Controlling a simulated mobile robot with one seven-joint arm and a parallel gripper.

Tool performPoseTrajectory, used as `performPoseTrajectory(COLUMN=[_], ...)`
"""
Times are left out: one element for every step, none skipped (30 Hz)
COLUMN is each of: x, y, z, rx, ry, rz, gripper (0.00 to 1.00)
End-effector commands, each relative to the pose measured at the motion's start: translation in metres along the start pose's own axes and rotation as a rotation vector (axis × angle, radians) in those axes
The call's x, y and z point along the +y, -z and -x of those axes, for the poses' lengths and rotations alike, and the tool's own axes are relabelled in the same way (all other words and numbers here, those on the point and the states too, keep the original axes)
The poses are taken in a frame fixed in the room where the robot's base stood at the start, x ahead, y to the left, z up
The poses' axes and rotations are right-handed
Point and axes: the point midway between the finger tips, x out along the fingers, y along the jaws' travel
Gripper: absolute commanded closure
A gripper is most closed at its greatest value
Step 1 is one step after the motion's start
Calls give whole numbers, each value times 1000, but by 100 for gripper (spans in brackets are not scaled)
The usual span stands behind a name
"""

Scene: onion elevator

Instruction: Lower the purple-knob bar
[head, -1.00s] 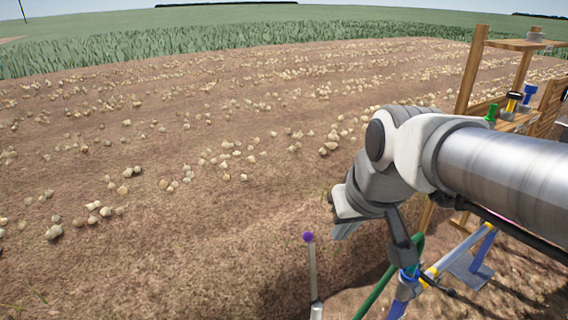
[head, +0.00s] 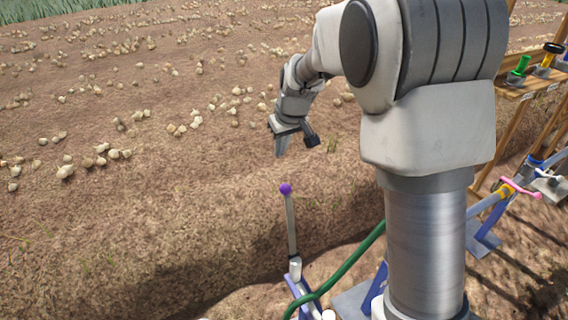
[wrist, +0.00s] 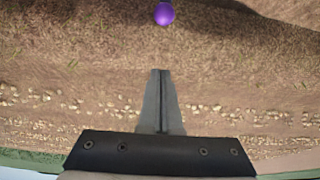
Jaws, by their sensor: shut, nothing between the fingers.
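The bar (head: 291,225) stands upright in the head view, a grey rod with a purple knob (head: 285,189) on top. Its foot sits in a white socket on a blue frame. My gripper (head: 279,153) is above the knob in the picture and apart from it, with its fingers pointing down. In the wrist view my gripper's fingers (wrist: 161,73) are pressed together with nothing between them. The purple knob (wrist: 164,13) shows past the fingertips at the top edge there, and the rod is out of that view.
A green hose (head: 345,266) runs close to the right of the bar. A pink handle (head: 520,187) and a wooden rack (head: 528,85) with coloured knobs stand at the right. Onions lie across the field.

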Motion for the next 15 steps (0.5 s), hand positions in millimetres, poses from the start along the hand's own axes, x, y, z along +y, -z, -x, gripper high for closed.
performPoseTrajectory(x=[0, 0, 0, 0, 0, 0, -1, -1, -1, 0, 0, 0, 0, 0, 0], y=[1, 1, 1, 1, 1, 1, 0, 0, 0, 0, 0, 0, 0, 0, -1], z=[-5, -6, -9, -12, -15, -20, -25, -30, -38, -45, -51, -60, -67, -74, -82], rx=[-2, -3, -3, -3, -3, -4, -4, -5, -5, -5, -5, -6, -4, -6, -5], ry=[1, 1, 1, 1, 1, 1, 2, 2, 2, 2, 2, 1, 1, 2, 2], rz=[3, 4, 4, 4, 4, 4, 4, 3, 4, 4, 4, 4, 3, 3, 2], gripper=[100, 100, 100, 100, 100, 100, 100, 100, 100, 100, 100, 100, 100, 100, 100])
